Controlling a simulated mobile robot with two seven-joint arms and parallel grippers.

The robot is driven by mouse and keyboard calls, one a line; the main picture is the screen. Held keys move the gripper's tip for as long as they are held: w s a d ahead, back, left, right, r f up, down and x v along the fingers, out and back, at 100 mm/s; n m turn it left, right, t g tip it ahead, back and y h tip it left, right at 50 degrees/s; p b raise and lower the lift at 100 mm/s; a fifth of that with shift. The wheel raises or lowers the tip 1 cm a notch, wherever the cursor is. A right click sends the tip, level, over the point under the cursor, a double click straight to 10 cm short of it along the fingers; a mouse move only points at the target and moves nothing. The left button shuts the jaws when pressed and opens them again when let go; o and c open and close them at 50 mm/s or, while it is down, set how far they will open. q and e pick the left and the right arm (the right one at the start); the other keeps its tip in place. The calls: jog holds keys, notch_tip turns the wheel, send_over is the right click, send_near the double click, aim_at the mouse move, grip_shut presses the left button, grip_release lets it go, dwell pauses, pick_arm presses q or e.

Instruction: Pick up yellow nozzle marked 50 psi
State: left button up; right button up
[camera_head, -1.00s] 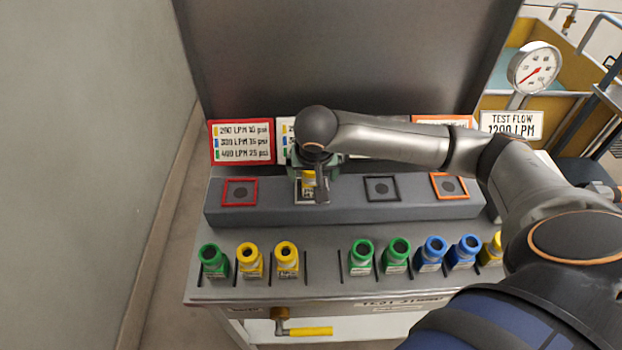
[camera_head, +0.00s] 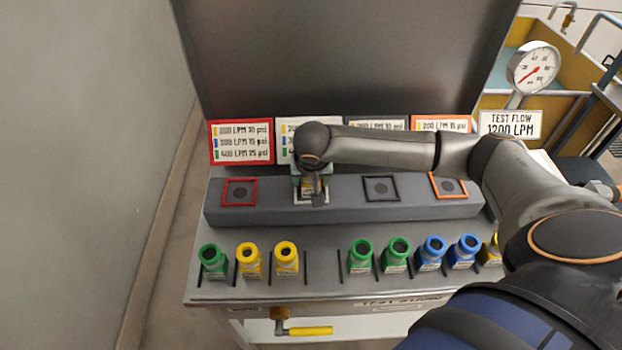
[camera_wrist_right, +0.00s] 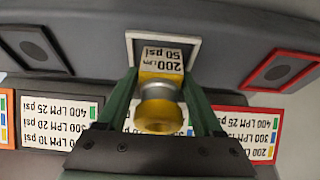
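The yellow nozzle marked 200 LPM 50 psi (camera_wrist_right: 161,88) stands upright in the white-framed square (camera_wrist_right: 131,48) of the grey block, with its label showing upside down in the right wrist view. My right gripper (camera_wrist_right: 161,76) is over it with its two green fingers, one on each side of the nozzle. The fingertips are very close to its base; whether they press on it I cannot tell. In the head view my right gripper (camera_head: 312,188) and wrist cover most of this nozzle. My left gripper is out of view.
Two yellow nozzles (camera_head: 286,259) and a green one (camera_head: 213,261) stand at the front left. Green and blue nozzles (camera_head: 431,253) stand at the front right. Empty red (camera_head: 239,180), black and orange squares flank the white one. Signs (camera_head: 241,142) line the back panel.

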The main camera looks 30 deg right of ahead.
grip_shut()
dwell(0.3)
jog(key=shift+r, duration=0.15)
